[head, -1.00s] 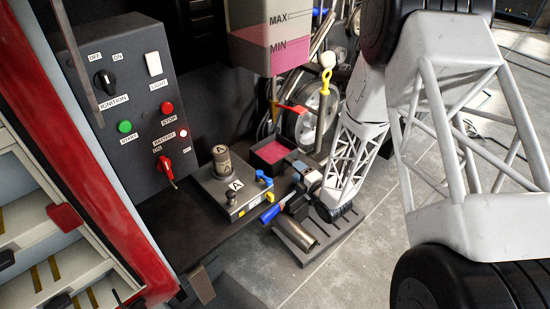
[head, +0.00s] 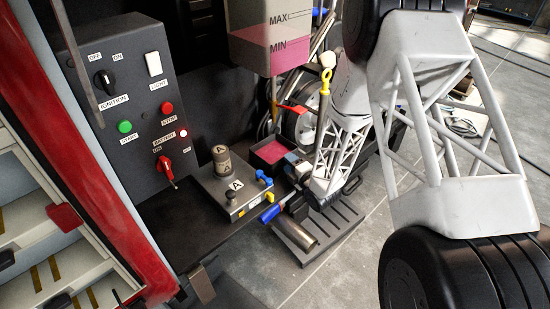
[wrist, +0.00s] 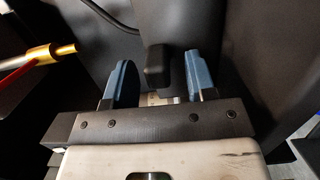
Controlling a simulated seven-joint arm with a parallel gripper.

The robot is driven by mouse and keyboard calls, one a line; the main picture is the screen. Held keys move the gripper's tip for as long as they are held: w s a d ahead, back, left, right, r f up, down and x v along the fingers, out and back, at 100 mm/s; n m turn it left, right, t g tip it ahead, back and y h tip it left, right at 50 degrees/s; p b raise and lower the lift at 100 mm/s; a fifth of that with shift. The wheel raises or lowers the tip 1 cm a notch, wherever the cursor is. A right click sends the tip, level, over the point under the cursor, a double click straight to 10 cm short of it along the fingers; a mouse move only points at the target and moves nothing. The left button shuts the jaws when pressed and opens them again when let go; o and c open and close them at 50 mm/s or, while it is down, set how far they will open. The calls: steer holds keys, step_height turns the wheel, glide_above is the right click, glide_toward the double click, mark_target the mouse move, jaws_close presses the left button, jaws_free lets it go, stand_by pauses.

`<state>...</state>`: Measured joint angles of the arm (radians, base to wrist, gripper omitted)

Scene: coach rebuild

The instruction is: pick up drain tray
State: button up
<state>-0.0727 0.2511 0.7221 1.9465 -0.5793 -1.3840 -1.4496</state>
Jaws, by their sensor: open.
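A dark ribbed tray (head: 340,222) with a handle at its far right end lies low beside the bench; I take it as the drain tray. My arm hides part of it. My gripper (head: 294,166) is above and behind its left part in the head view, close to a small dark box with pink inside (head: 268,151). In the wrist view my gripper (wrist: 158,80) has its two blue fingers apart. A dark rounded knob (wrist: 157,66) shows between them, in front of dark surfaces; I cannot tell what it belongs to or whether anything touches.
A metal cylinder (head: 299,236) and a blue-handled part (head: 270,213) lie at the tray's left. A block with a knob (head: 232,192) stands on the bench. A reservoir of pink fluid (head: 270,45) hangs above. A gold rod (wrist: 38,57) is left in the wrist view.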

stand_by(0.5)
jaws_close()
